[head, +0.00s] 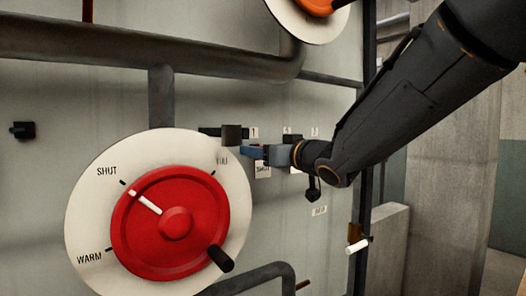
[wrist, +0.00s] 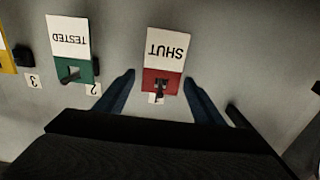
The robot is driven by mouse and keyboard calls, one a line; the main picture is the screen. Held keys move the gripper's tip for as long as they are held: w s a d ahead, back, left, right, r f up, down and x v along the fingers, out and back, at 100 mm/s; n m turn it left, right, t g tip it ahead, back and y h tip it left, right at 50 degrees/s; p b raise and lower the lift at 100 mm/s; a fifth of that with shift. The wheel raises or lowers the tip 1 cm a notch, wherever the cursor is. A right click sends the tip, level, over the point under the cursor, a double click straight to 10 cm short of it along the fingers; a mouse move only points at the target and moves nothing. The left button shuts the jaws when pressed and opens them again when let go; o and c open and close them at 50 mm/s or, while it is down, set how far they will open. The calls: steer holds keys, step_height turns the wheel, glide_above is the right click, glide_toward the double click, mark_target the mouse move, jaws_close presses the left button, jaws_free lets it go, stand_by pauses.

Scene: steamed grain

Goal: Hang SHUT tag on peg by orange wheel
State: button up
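The SHUT tag, white with a red end (wrist: 162,47), hangs on a peg at the label 1 in the wrist view. My gripper (wrist: 159,77) is open, with one blue finger on each side of the tag's red end. The fingers look apart from the tag. In the head view my gripper (head: 254,151) is at the wall, and part of the SHUT tag (head: 262,171) shows just below it. The orange wheel (head: 318,5) is at the top, cut off by the picture edge. I cannot make out which peg belongs to it.
A TESTED tag with a green end (wrist: 70,38) hangs at label 2, and a yellow piece (wrist: 6,54) is near label 3. A red wheel (head: 175,225) with a black handle is at lower left. A thick pipe (head: 130,45) crosses above. A dark peg-like block (head: 22,130) is far left.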

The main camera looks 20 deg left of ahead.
steer(key=c, duration=1.1)
steer(key=shift+r+p, duration=0.2)
steer(key=shift+p, duration=0.15)
steer(key=shift+s+d, duration=0.25)
steer(key=shift+d, duration=0.05)
steer(key=shift+s+d, duration=0.25)
steer(key=shift+s+d+p, duration=0.2)
steer(key=shift+d+p, duration=0.05)
steer(key=shift+p, duration=0.05)
steer(key=shift+s+d, duration=0.2)
steer(key=shift+d, duration=0.05)
steer(key=shift+s+d, duration=0.35)
steer(key=shift+p+v, duration=1.2)
steer(key=shift+v, duration=1.7)
